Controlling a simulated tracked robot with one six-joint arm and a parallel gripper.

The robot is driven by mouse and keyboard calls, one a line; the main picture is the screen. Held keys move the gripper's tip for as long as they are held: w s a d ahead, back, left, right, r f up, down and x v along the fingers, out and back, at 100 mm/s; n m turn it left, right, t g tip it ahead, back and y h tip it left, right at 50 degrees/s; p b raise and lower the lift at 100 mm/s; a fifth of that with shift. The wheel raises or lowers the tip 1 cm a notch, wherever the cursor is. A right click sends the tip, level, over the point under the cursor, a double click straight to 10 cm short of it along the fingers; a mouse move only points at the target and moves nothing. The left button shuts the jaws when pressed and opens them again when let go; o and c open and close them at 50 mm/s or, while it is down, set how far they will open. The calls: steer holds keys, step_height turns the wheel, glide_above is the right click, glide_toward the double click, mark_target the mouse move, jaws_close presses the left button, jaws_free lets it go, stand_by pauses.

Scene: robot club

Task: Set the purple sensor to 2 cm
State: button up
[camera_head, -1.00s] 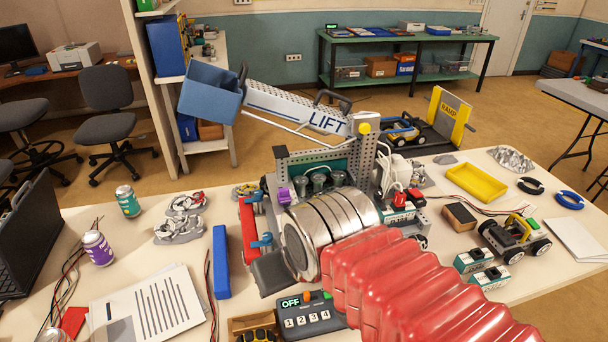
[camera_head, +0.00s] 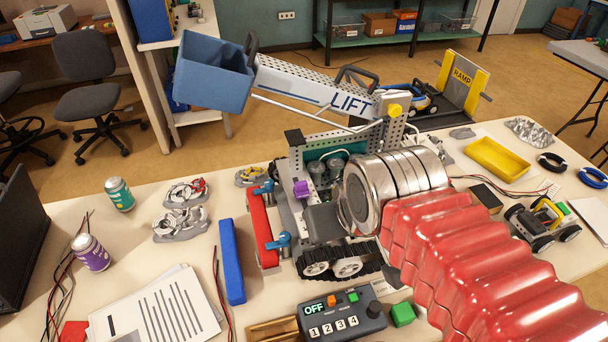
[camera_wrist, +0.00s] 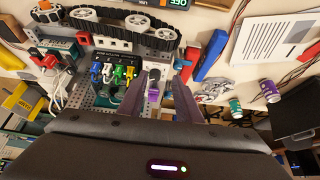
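The purple sensor (camera_head: 301,189) sits on the front of the grey tracked lift machine (camera_head: 366,262), beside the red bar (camera_head: 262,230). In the wrist view the purple sensor (camera_wrist: 153,92) shows between the two dark fingers of my gripper (camera_wrist: 161,84). The fingers stand apart, and a gap shows between the sensor and the right finger. In the head view my gripper (camera_head: 323,222) is a dark shape just below and right of the sensor, partly hidden by my metal wrist. No distance scale is readable in either view.
A control box (camera_head: 342,318) reading OFF stands in front, with a green block (camera_head: 402,314) beside it. A blue bar (camera_head: 232,262) lies left of the machine. The blue bucket (camera_head: 213,75) on the LIFT arm rises above. Papers (camera_head: 155,312) lie front left.

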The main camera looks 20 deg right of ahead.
steer(key=shift+o, duration=1.4)
steer(key=shift+w+r, duration=0.1)
steer(key=g, duration=0.1)
glide_toward(301, 183)
steer(key=v, duration=0.5)
steer(key=shift+r, duration=0.3)
steer(key=shift+f, duration=0.1)
steer(key=x, duration=1.3)
steer(key=shift+w+f, duration=0.1)
steer(key=shift+f, duration=0.2)
steer(key=shift+c, duration=0.4)
